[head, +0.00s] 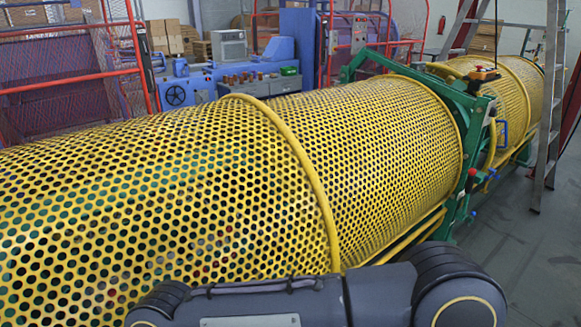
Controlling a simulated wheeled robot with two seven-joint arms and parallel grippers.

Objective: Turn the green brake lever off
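A yellow perforated tubular guard (370,150) runs from the lower left to the upper right. One of my dark arms crosses the bottom edge. Neither gripper is in view.
A stepladder (551,100) stands at the right beside the tube. Grey floor (530,245) is clear at the lower right. Behind the tube are a blue machine (205,83), red railings (135,55) and stacked boxes (165,36).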

